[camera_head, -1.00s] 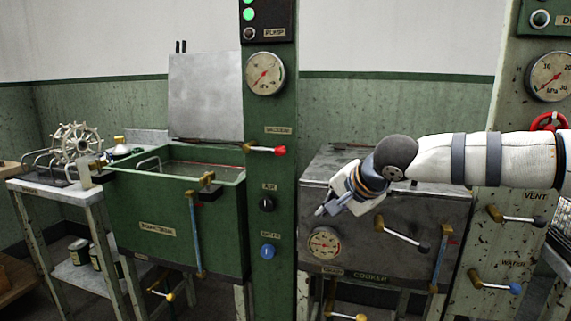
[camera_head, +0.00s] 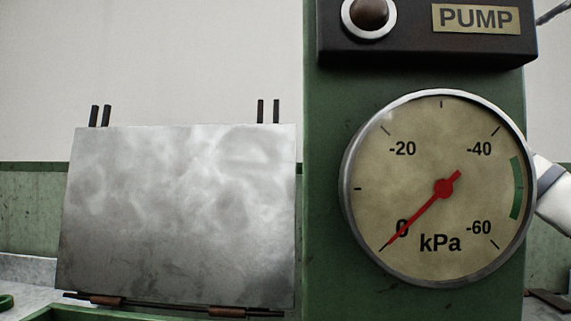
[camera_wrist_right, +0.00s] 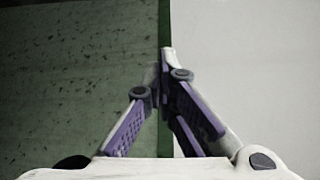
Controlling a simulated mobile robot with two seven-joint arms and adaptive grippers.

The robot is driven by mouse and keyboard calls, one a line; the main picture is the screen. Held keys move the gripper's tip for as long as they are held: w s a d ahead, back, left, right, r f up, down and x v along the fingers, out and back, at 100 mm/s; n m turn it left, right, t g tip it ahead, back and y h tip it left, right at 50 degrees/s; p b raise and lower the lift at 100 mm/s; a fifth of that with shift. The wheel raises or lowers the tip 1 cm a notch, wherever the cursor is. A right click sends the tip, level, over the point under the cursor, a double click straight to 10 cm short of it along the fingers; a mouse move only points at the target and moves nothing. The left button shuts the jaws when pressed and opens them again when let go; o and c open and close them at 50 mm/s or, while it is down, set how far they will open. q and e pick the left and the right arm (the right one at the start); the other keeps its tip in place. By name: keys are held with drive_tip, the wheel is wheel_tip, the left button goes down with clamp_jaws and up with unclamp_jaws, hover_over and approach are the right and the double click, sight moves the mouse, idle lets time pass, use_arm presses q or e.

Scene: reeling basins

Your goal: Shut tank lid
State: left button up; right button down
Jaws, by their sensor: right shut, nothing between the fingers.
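The tank lid (camera_head: 180,215) is a grey metal plate that stands upright, open, in the head view. Brown hinge barrels (camera_head: 108,300) show along its lower edge. A strip of the green tank's rim (camera_head: 125,314) shows below it; the rest of the tank is out of frame. My right gripper (camera_wrist_right: 166,62) is shut and empty in the right wrist view, with a green wall and a pale wall behind it. Part of my white right arm (camera_head: 553,195) shows at the right edge of the head view, behind the green column. My left gripper is not in view.
A green column (camera_head: 318,200) stands right of the lid. It carries a round kPa gauge (camera_head: 415,165), its red needle near 0, and a dark box labelled PUMP (camera_head: 475,18). Pairs of dark prongs (camera_head: 268,111) stick up above the lid's top edge.

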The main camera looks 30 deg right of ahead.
use_arm(q)
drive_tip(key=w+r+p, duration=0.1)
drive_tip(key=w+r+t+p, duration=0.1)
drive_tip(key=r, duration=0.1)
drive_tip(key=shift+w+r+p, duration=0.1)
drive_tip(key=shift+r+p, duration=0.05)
drive_tip(key=shift+p, duration=0.2)
use_arm(e)
drive_tip(key=w+a, duration=0.5)
drive_tip(key=shift+a, duration=0.15)
drive_tip(key=shift+f, duration=0.1)
